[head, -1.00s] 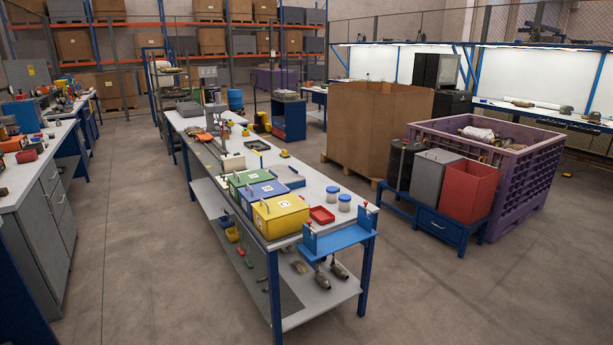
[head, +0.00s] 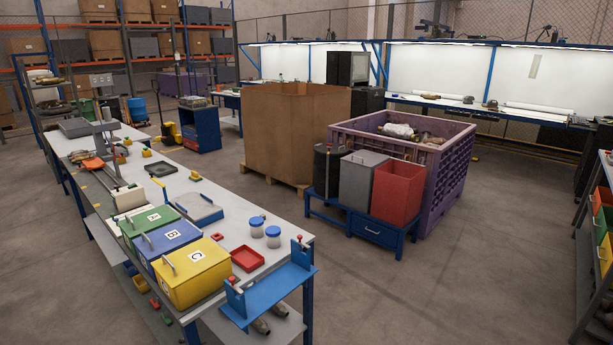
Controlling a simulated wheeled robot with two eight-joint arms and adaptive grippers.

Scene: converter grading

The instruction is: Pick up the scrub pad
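I cannot make out a scrub pad anywhere in the head view. A long white workbench (head: 225,218) stands at the left and front. On it are lidded boxes: a green one marked A (head: 150,221), a blue one marked B (head: 172,243) and a yellow one marked C (head: 191,274). A shallow red tray (head: 248,259), two blue-lidded jars (head: 257,227) and a small yellow item (head: 195,177) are also on it. Neither of my grippers is in view.
A blue stand (head: 268,297) is at the bench's near end. Grey (head: 361,179) and red bins (head: 398,191) stand on a blue base before a purple crate (head: 458,180). A cardboard box (head: 295,130) stands behind. Open floor (head: 450,285) lies right of the bench.

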